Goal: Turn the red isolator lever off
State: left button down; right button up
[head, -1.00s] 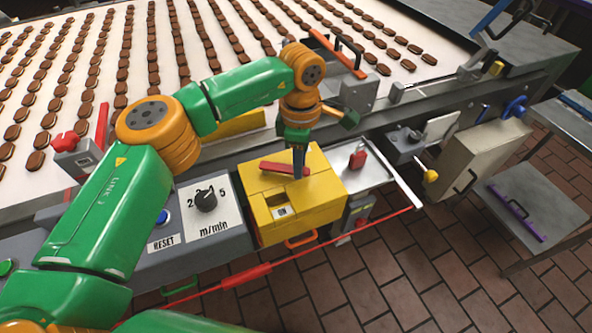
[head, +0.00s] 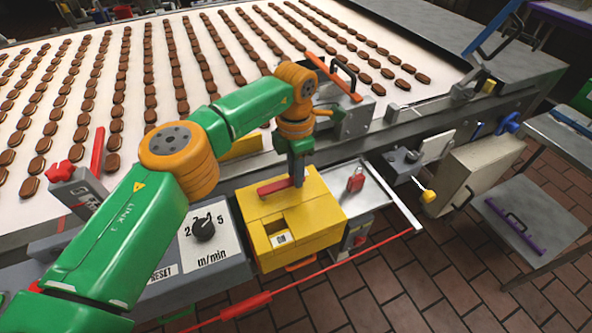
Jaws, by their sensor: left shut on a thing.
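The red isolator lever (head: 275,187) lies across the top of a yellow box (head: 312,217) at the front edge of the conveyor. A small window on the box's front shows a label (head: 281,239) that reads ON, small in this view. My left gripper (head: 298,184) points down over the box and is shut on the lever near its right end. The fingertips partly hide that end. My right gripper is not in view.
A dial marked m/min (head: 204,229) sits left of the box. A red padlock (head: 355,181) lies on the metal tray to the right. A red cord (head: 330,262) runs along the front. Rows of brown biscuits cover the white belt (head: 235,85) behind.

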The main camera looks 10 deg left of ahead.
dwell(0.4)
pick_arm(q)
jog(key=c, duration=0.7)
grip_release()
jog(key=shift+a, duration=0.1)
jog(key=shift+r, duration=0.25)
notch_tip(320, 180, up, 7)
jog(key=shift+f, duration=0.2)
